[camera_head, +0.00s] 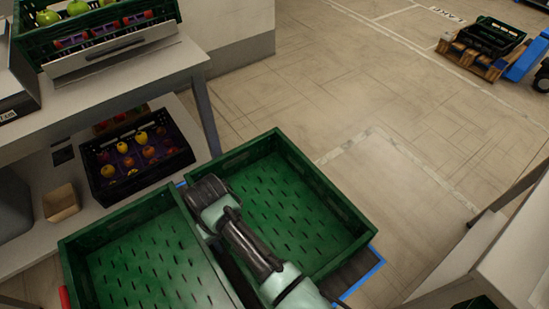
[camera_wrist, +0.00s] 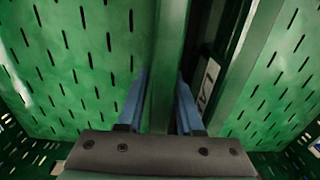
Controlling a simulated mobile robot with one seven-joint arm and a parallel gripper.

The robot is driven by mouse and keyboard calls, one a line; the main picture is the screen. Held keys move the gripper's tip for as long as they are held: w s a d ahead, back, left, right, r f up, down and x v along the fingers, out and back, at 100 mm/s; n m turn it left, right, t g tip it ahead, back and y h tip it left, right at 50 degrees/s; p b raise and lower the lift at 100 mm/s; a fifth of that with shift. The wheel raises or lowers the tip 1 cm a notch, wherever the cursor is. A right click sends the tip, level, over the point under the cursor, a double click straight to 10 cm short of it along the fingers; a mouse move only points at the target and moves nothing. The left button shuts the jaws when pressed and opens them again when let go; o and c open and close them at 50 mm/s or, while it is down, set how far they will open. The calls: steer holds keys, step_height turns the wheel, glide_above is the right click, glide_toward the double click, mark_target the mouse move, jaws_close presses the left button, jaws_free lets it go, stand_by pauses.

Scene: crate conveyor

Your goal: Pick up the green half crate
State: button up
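Two green crates with slotted floors stand side by side in the head view, one at the lower left (camera_head: 88,238) and one at the right (camera_head: 318,185). Both look empty. I cannot tell which is the half crate. My arm comes down over their adjoining walls. In the wrist view, the two blue fingers of my gripper (camera_wrist: 161,95) straddle the top of a green crate wall (camera_wrist: 166,60). The wall nearly fills the gap between them. I cannot tell whether they press on it. The fingertips are hidden in the head view.
A shelf rack (camera_head: 130,80) on the left holds a green crate of apples and packs (camera_head: 150,14), and a dark fruit crate (camera_head: 185,160) below. A white counter (camera_head: 500,262) stands at the lower right. A black crate (camera_head: 490,38) sits on a far pallet. The middle floor is clear.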

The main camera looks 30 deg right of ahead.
steer(key=shift+f, duration=0.2)
jaws_close()
steer(key=shift+w+r, duration=0.1)
stand_by(1.2)
